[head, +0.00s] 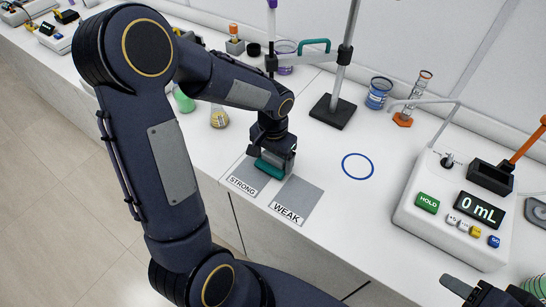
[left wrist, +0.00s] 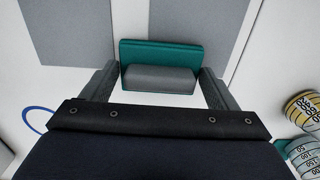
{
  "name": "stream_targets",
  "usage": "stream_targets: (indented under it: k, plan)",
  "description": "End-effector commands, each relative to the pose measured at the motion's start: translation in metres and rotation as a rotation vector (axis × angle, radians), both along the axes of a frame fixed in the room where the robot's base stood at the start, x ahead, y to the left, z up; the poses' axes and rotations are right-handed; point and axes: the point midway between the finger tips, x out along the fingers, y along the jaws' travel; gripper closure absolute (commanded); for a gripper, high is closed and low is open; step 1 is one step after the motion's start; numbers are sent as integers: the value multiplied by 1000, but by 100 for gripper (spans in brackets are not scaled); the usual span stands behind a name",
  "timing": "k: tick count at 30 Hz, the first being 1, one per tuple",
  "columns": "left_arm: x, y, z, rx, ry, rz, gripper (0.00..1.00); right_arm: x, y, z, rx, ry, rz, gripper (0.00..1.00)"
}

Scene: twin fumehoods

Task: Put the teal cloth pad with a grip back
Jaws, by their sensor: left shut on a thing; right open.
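The teal cloth pad (head: 268,169) is at my left gripper (head: 272,162), by the inner end of the grey STRONG patch (head: 247,178). In the left wrist view the teal pad (left wrist: 160,48) has a grey grip (left wrist: 158,79) between the two fingers of my left gripper (left wrist: 158,88), which is shut on it. The pad overlaps one grey patch (left wrist: 200,18) there; I cannot tell whether it touches the surface. My right gripper (head: 492,292) is open at the bottom right, partly cut off.
A blue ring (head: 357,166) marks bare bench to the right. A dispenser with a display (head: 455,205) stands further right. A stand base (head: 333,111), a blue beaker (head: 378,93) and a yellow flask (head: 219,117) stand behind.

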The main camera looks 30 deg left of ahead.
Motion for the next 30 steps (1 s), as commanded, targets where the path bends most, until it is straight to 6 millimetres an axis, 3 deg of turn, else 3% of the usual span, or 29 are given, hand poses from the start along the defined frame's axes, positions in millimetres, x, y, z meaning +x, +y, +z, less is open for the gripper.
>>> stream_targets:
  k: [13, 14, 18, 25, 30]
  plan:
    - [0, 0, -10, 0, -1, 1, 37, 0, 0, -5, 0, 0, 0, 50]
    - [0, 0, -9, 0, -1, 1, 16, 0, 0, -4, 0, 0, 0, 50]
    - [0, 0, -8, 0, -1, 1, 0, 0, 0, -3, 0, 0, 0, 50]
    - [0, 0, -6, 0, -1, 1, 0, 0, 0, -2, 0, 0, 0, 50]
    - [1, 0, 10, 0, -7, 1, 0, 0, 0, 0, 0, 0, 0, 50]
